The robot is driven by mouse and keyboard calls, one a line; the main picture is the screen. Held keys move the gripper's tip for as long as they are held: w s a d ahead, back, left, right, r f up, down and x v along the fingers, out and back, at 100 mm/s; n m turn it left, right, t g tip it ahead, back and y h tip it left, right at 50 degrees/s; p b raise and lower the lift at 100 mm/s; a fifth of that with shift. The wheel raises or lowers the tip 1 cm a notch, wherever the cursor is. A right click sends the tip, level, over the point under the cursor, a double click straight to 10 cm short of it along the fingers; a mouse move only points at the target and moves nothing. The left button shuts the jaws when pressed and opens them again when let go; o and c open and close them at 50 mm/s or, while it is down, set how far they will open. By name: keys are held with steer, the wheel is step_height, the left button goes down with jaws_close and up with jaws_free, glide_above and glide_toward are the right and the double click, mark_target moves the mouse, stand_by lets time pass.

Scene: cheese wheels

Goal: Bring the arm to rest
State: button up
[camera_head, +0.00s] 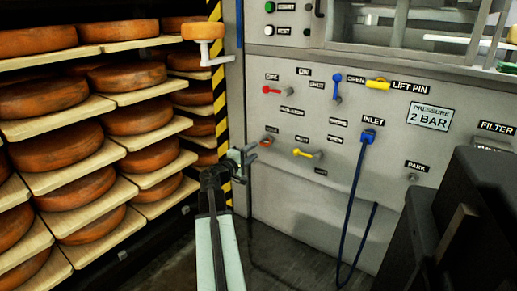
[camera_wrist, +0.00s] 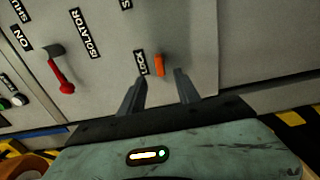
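My gripper (camera_head: 250,153) is in front of the left part of the grey machine panel (camera_head: 300,200) in the head view, with the arm reaching up from the bottom. In the wrist view my gripper (camera_wrist: 160,76) has its two fingers apart, with nothing held between them. In the head view a small orange-red handle (camera_head: 268,141) sits just right of and above the gripper.
Shelves of orange cheese wheels (camera_head: 85,189) fill the left side. The panel carries a red lever (camera_head: 272,89), a blue lever (camera_head: 337,87), a yellow lever (camera_head: 303,153) and a hanging blue hose (camera_head: 358,190). A yellow-black striped post (camera_head: 220,100) stands beside the panel.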

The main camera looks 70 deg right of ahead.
steer(key=shift+a, duration=0.25)
stand_by(0.4)
